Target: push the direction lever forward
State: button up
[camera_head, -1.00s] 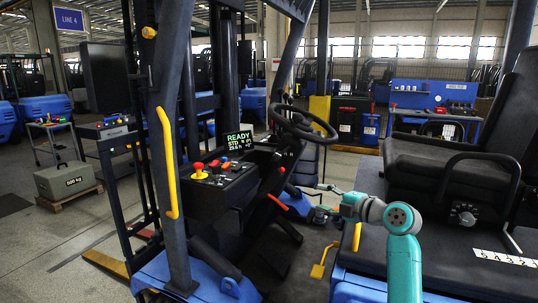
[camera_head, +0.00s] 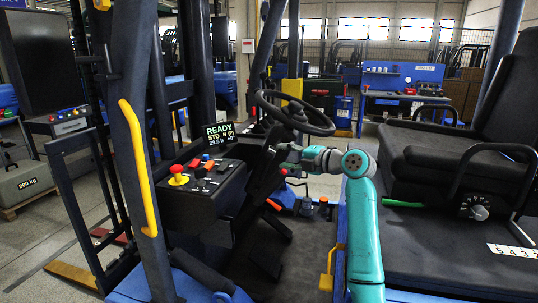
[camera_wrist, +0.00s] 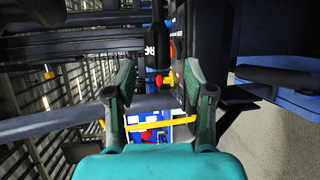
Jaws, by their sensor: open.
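My gripper (camera_head: 290,158) is at the steering column, just below the steering wheel (camera_head: 300,113), at the end of my teal arm. In the wrist view my gripper (camera_wrist: 160,82) has its two fingers wide apart, with no object held. A small red knob (camera_wrist: 172,77) with a yellow part beside it shows between the fingertips, apparently beyond them. In the head view a red-tipped lever (camera_head: 273,204) is low on the column, below my gripper. I cannot tell which of these is the direction lever. My gripper's fingertips are hard to make out in the head view.
The control console (camera_head: 205,188) with a red mushroom button (camera_head: 178,170) and the READY display (camera_head: 221,131) stand left of my arm. A yellow grab handle (camera_head: 138,165) is on the left pillar. The black seat (camera_head: 450,160) is at the right.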

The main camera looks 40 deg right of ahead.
aim_at(274, 155)
jog(key=shift+x, duration=3.15)
grip_shut()
